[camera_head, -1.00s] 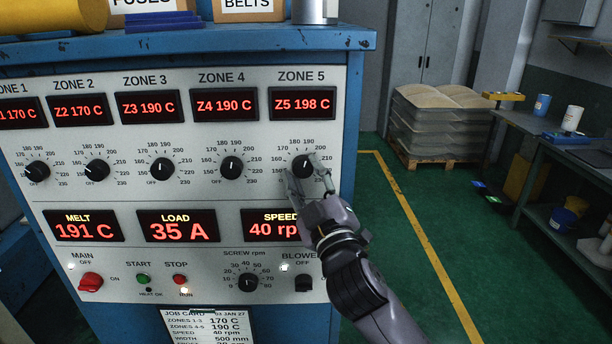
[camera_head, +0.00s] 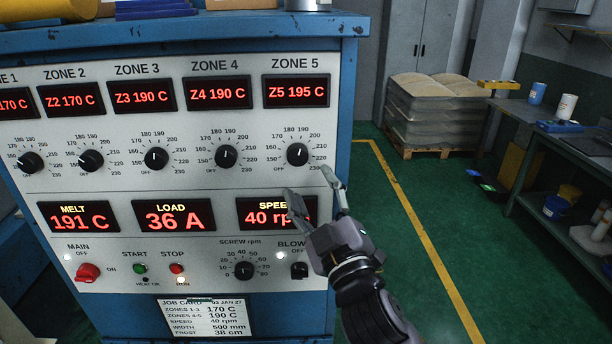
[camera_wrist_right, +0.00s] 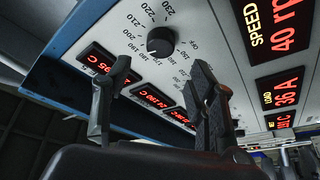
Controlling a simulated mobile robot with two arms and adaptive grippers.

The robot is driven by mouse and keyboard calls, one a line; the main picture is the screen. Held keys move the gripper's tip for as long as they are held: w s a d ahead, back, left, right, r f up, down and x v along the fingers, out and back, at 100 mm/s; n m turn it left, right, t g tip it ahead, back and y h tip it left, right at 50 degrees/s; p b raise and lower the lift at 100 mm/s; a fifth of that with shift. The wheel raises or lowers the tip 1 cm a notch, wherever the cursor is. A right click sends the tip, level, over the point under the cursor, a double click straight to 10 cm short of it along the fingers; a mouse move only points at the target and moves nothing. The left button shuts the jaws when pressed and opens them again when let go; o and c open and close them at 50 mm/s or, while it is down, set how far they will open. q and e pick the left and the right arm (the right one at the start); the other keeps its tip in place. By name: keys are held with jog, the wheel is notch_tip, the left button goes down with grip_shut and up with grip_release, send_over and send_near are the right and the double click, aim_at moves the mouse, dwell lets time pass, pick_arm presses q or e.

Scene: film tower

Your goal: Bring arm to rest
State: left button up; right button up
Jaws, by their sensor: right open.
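My right gripper (camera_head: 316,200) is open and empty in front of the right side of the control panel, below the Zone 5 knob (camera_head: 297,154) and partly over the speed display (camera_head: 258,213). In the right wrist view, its two fingers (camera_wrist_right: 160,100) stand apart with nothing between them, and the Zone 5 knob (camera_wrist_right: 160,41) shows beyond, clear of them. The Zone 5 display (camera_head: 296,91) reads 195 C. My left gripper is not in view.
The blue cabinet (camera_head: 351,60) carries the panel, with knobs, buttons and a job card (camera_head: 206,317). Green floor (camera_head: 370,220) with a yellow line lies to the right. Stacked sacks on a pallet (camera_head: 435,110) and a workbench (camera_head: 530,120) stand farther back.

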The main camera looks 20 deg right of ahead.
jog(key=shift+s+f, duration=0.15)
jog(key=shift+s, duration=0.2)
